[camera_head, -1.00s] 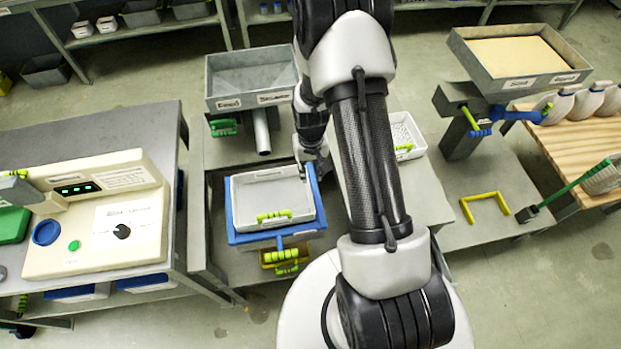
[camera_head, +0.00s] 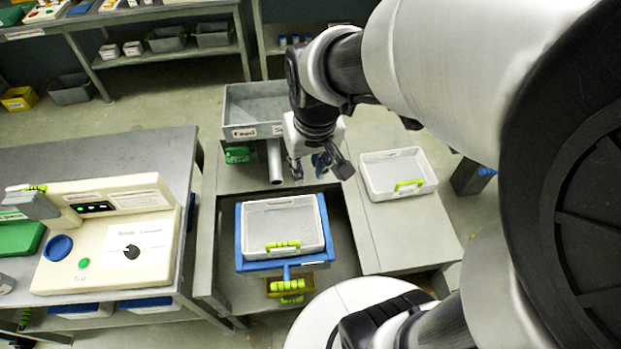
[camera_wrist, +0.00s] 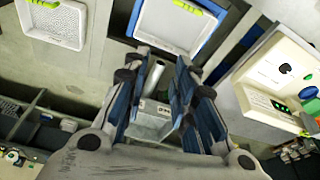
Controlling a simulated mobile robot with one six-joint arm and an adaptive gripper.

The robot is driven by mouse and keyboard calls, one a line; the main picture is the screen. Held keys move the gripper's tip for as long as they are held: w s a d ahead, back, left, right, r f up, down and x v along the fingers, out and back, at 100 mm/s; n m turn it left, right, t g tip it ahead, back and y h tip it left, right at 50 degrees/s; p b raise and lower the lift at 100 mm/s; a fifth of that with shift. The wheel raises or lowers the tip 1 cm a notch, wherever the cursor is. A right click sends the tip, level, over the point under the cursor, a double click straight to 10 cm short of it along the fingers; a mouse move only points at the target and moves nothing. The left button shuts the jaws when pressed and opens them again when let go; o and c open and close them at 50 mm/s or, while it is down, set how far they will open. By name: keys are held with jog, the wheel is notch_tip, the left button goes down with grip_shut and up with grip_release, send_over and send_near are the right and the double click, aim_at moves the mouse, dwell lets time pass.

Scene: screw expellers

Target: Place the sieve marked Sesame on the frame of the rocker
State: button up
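A white sieve (camera_head: 283,226) with a lime handle rests on the blue frame (camera_head: 323,232) of the rocker. It looks level, with blue showing around it; its mark is not readable. The sieve also shows in the wrist view (camera_wrist: 178,25), on the blue frame (camera_wrist: 218,13). A second white sieve (camera_head: 427,184) with a lime handle lies on the grey bench to the right; it also shows in the wrist view (camera_wrist: 52,38). No mark on it is readable. My gripper (camera_head: 311,177) is above and behind the first sieve, apart from it. In the wrist view its fingers (camera_wrist: 163,55) are spread and empty.
A grey hopper tray (camera_head: 254,105) with a spout stands behind the rocker. A cream control box (camera_head: 105,235) with a dial sits on the left bench. The grey bench top (camera_head: 408,232) in front of the second sieve is clear.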

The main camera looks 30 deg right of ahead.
jog(key=s+a+r+t, duration=0.1)
jog(key=s+a+r, duration=0.1)
jog(key=s, duration=0.4)
jog(key=s+a+r+n+t, duration=0.1)
jog(key=s+a+r, duration=0.1)
jog(key=s+r, duration=0.2)
jog(key=shift+s+r+n, duration=0.3)
jog(key=shift+s, duration=0.95)
